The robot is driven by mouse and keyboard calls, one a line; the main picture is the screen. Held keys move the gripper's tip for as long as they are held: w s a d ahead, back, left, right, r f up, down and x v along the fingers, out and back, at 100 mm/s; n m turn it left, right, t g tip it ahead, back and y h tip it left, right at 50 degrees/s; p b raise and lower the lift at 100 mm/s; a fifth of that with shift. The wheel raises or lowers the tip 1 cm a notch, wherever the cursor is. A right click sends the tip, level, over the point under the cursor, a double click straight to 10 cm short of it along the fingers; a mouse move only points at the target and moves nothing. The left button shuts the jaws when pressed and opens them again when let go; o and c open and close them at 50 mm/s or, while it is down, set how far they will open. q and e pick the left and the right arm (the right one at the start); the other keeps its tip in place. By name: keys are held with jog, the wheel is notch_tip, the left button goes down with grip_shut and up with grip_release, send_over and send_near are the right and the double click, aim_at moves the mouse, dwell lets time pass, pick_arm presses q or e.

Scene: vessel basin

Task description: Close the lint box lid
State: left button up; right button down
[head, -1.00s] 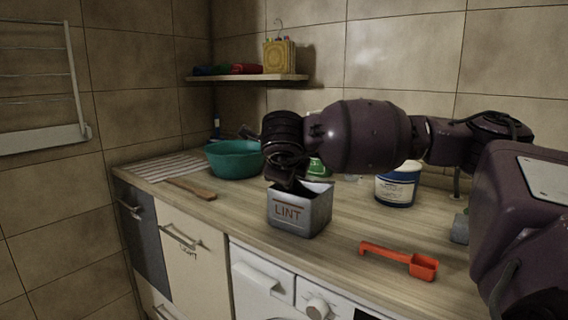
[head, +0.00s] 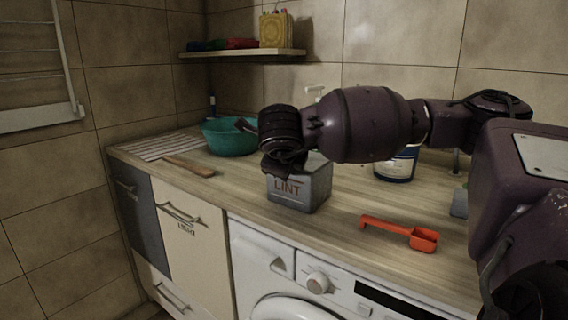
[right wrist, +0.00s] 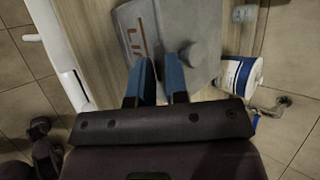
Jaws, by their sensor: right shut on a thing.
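The grey metal lint box (head: 305,192), lettered LINT on its front, stands on the counter. Its grey lid (head: 320,166) now covers the top opening, partly hidden behind my right gripper; whether it is fully seated cannot be told. In the right wrist view the lid (right wrist: 188,22) shows a round knob, beside the lettered face. My right gripper (head: 283,170) is at the box's upper left edge. Its blue fingers (right wrist: 160,68) are shut with a narrow gap at the lid's edge; the exact contact is hard to see. My left gripper is not in view.
An orange scoop (head: 402,232) lies right of the box. A blue and white tub (head: 397,168) stands behind it. A teal basin (head: 228,138) and a wooden paddle (head: 190,166) are at the left. The washing machine (head: 290,285) is below the counter (head: 340,225).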

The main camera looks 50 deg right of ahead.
jog(key=c, duration=1.3)
grip_release()
jog(key=shift+f, duration=0.2)
jog(key=shift+r, duration=0.1)
jog(key=v, duration=1)
jog(key=shift+s+a+r, duration=0.15)
jog(key=shift+a+r, duration=0.05)
jog(key=shift+a, duration=0.05)
